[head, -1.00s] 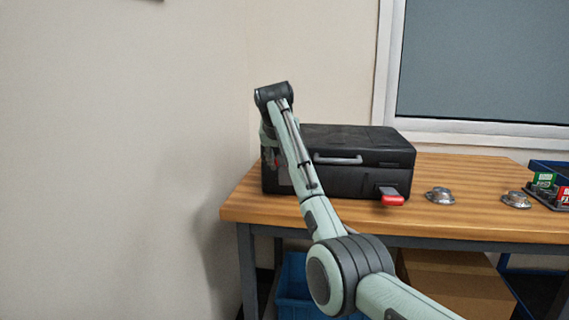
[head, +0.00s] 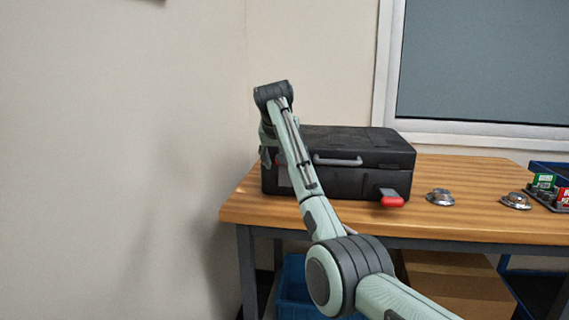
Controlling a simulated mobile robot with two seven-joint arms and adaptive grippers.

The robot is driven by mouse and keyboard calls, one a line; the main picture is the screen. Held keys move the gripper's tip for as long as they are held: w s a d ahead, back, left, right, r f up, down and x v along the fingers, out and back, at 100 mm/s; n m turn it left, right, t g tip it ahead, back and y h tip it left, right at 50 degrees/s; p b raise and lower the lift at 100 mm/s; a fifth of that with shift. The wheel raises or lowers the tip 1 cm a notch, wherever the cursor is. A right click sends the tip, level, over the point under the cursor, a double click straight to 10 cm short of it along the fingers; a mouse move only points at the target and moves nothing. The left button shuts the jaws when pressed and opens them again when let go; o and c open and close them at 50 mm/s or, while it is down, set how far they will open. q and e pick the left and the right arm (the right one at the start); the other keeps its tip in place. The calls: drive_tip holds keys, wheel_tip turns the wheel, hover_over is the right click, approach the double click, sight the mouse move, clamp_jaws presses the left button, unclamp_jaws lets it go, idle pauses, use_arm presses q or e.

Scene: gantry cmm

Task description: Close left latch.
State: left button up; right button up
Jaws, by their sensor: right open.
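A black case (head: 345,180) with a grey handle (head: 338,161) stands on the wooden table, its lid down. At its right front, a latch with a red tip (head: 392,201) sticks out from the case. My right arm reaches in from the lower right and crosses the case's left front. My right gripper (head: 268,158) is open, pointing down at the case's left end, partly behind my own forearm. The left latch is hidden behind the gripper and arm, so its position cannot be seen. My left gripper is out of view.
Two round metal parts (head: 440,197) (head: 515,200) lie on the table (head: 470,222) right of the case. A tray with green and red boxes (head: 543,181) is at the far right. The wall is close on the left. A blue bin (head: 294,285) stands below.

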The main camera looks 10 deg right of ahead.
drive_tip(key=v, duration=1.1)
drive_tip(key=shift+s+r, duration=0.2)
drive_tip(key=shift+f, duration=0.1)
drive_tip(key=x, duration=1.2)
drive_tip(key=shift+a, duration=0.1)
